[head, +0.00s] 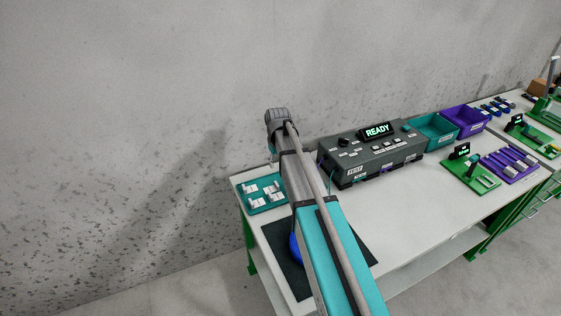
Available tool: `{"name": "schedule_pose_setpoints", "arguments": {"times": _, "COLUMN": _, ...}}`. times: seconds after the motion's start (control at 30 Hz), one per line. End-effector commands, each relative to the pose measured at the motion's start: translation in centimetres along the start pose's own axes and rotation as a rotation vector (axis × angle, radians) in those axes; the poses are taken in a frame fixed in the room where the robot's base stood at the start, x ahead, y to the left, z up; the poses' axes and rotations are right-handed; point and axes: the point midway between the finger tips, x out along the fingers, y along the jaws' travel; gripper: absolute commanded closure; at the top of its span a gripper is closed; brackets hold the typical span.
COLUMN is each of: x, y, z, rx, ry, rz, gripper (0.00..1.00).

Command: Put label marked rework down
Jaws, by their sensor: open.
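A teal tray (249,209) sits at the left end of the workbench, with several small white pieces (276,198) on it that may be labels. Any writing on them is too small to read, so I cannot tell which is marked rework. A blue cable (295,247) shows partly on a dark mat (289,271), mostly covered by my arm. My arm rises from the bottom and crosses in front of the bench. My gripper does not show, so I cannot see where it is relative to the labels.
A grey tester (395,157) reading READY stands behind the mat. Teal (436,145) and purple (474,132) bins are to its right. A green stand (462,172) and purple rack (525,176) stand farther right. The white bench top (420,203) is clear before the tester.

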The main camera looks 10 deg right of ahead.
Motion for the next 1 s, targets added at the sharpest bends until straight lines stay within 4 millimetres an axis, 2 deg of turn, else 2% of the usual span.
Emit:
{"name": "schedule_pose_setpoints", "arguments": {"times": 0.17, "x": -0.6, "y": 0.0, "z": 0.0, "rx": 0.0, "ry": 0.0, "rz": 0.0, "gripper": 0.52}}
{"name": "schedule_pose_setpoints", "arguments": {"times": 0.83, "x": -0.6, "y": 0.0, "z": 0.1, "rx": 0.001, "ry": 0.0, "rz": 0.0, "gripper": 0.52}}
{"name": "schedule_pose_setpoints", "arguments": {"times": 1.0, "x": -0.6, "y": -0.4, "z": 1.5, "rx": 0.009, "ry": 0.0, "rz": 0.0, "gripper": 0.52}}
